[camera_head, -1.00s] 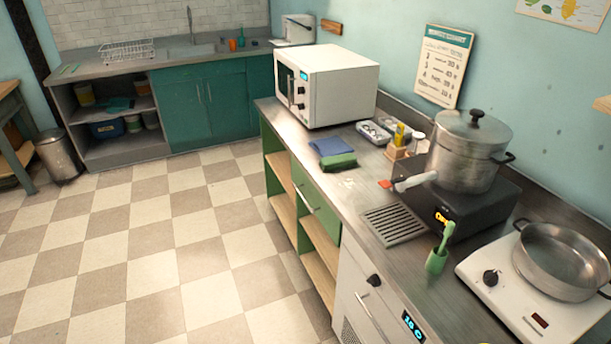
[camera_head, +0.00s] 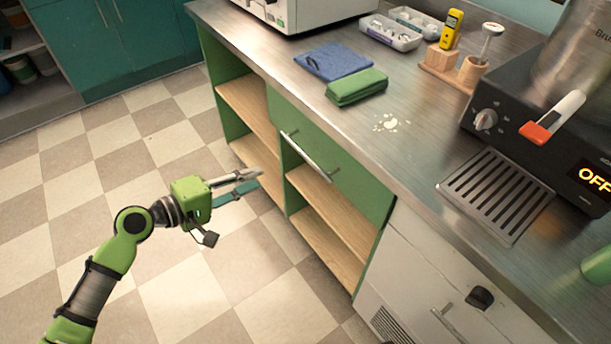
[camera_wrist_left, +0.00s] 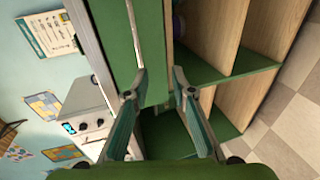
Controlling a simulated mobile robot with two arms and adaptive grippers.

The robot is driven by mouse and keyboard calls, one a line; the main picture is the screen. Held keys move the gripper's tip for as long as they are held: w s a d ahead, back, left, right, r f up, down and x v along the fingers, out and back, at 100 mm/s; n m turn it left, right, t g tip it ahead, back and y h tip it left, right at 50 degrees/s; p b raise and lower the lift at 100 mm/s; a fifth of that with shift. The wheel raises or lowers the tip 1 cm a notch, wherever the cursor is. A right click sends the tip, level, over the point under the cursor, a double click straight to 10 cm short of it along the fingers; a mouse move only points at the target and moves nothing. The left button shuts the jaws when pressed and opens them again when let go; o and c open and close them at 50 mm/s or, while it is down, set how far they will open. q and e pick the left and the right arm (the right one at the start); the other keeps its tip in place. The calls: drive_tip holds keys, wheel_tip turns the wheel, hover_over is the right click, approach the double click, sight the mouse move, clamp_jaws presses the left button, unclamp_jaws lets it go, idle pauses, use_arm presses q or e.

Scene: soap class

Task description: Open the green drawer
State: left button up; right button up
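The green drawer (camera_head: 345,172) is under the steel counter, above open wooden shelves, and looks closed. Its metal bar handle (camera_head: 308,156) runs across its front. My left gripper (camera_head: 254,182) is open and empty, in front of the cabinet, to the left of the handle and a little lower in the head view. In the left wrist view the two fingers (camera_wrist_left: 155,90) are spread apart, with the green drawer front (camera_wrist_left: 112,40) and the pale handle bar (camera_wrist_left: 134,35) ahead of them. The fingers look apart from the handle.
A black burner unit (camera_head: 500,125) and a drain grille (camera_head: 496,195) are to the right. The checkered floor (camera_head: 150,150) in front is clear.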

sight(305, 154)
use_arm(q)
drive_tip(key=shift+g+h, duration=0.3)
drive_tip(key=shift+h, duration=0.4)
drive_tip(key=w+d, duration=0.2)
drive_tip(key=d, duration=0.2)
drive_tip(key=w+d, duration=0.2)
drive_tip(key=d, duration=0.2)
drive_tip(key=w+d, duration=0.2)
drive_tip(key=d, duration=0.3)
drive_tip(key=shift+w+r, duration=0.4)
drive_tip(key=shift+a, duration=0.1)
clamp_jaws()
